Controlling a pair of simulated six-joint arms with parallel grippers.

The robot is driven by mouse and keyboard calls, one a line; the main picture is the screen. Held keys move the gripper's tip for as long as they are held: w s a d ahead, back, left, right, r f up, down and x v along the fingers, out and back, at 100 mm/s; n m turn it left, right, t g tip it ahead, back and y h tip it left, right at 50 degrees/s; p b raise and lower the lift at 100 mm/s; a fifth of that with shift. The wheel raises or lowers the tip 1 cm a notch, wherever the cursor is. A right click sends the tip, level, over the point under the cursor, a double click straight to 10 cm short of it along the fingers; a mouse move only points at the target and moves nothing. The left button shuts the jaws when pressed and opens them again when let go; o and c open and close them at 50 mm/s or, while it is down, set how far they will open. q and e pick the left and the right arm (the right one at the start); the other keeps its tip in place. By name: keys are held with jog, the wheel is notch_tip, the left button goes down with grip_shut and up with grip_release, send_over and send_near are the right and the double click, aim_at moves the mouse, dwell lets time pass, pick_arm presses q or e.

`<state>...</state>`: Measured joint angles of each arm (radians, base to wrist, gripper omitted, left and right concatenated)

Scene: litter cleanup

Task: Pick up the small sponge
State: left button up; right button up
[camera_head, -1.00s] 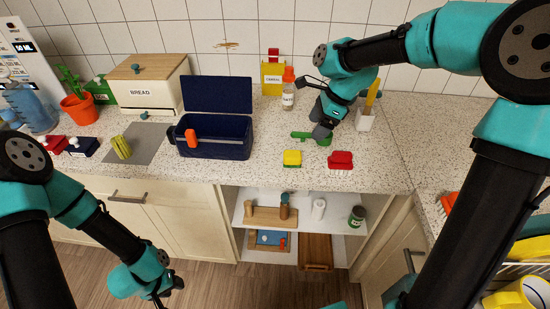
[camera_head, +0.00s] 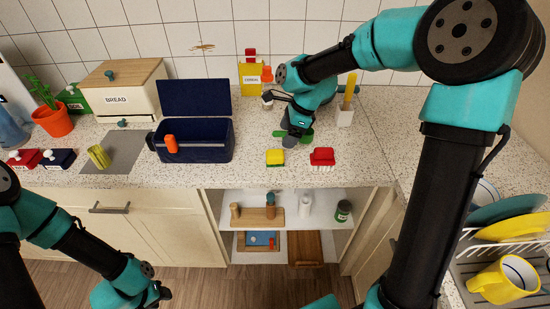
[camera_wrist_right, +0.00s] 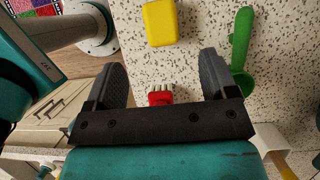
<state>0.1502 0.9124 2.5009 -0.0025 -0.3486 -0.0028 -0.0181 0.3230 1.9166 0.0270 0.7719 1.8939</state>
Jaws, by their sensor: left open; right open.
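A small yellow sponge (camera_head: 275,157) with a green underside lies near the counter's front edge. In the right wrist view the yellow sponge (camera_wrist_right: 160,22) shows at the top, just beyond the gap between the fingers. My right gripper (camera_head: 293,138) is above the counter, behind and slightly right of the sponge, pointing down. Its two dark fingers (camera_wrist_right: 162,80) stand apart with no object held between them. My left gripper (camera_head: 160,295) is low at the bottom left, in front of the cabinets and far from the sponge; its jaws are open.
A red brush (camera_head: 322,157) lies right of the sponge. A green-handled tool (camera_head: 306,136) lies behind, partly hidden by my right gripper. A dark blue open box (camera_head: 220,140) stands left. A yellow-green ribbed item (camera_head: 97,156) lies on a grey mat (camera_head: 123,158).

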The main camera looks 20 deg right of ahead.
aim_at(275, 153)
jog(key=shift+x, duration=2.35)
jog(key=shift+x, duration=2.6)
jog(key=shift+w, duration=0.1)
jog(key=c, duration=1)
jog(key=shift+r, duration=0.2)
